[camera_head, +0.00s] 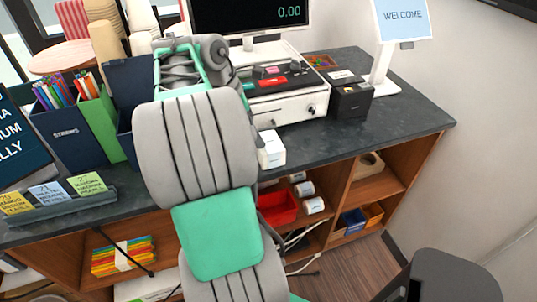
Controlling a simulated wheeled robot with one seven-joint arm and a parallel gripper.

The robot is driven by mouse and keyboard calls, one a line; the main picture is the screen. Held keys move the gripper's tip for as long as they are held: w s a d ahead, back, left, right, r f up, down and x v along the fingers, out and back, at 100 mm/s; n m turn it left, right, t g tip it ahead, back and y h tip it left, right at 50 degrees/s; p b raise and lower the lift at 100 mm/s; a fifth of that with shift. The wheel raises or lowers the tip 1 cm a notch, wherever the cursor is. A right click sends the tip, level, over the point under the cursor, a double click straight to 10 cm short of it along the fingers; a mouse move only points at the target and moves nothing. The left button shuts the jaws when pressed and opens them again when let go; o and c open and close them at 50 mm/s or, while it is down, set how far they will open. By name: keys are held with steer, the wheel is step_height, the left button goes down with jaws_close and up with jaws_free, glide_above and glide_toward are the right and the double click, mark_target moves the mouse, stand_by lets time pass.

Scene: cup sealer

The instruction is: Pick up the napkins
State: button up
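A small white block (271,150) stands at the counter's front edge, just right of my arm. It may be the napkins, but I cannot tell for sure. A stack of yellow, orange and green sheets (123,256) with a white band lies on the open shelf at lower left. I cannot tell whether these are napkins. My grey and green arm reaches up over the middle of the counter and hides part of it. The fingers of my gripper do not show; they seem hidden behind the arm.
The dark counter (400,118) is clear at right. A cash drawer (285,104), a black printer (350,98) and a welcome screen (403,20) stand behind. Straw holders (68,130) and a card stand (62,207) are at left. A red bin (277,207) sits on a shelf below.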

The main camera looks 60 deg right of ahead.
mark_target(268, 142)
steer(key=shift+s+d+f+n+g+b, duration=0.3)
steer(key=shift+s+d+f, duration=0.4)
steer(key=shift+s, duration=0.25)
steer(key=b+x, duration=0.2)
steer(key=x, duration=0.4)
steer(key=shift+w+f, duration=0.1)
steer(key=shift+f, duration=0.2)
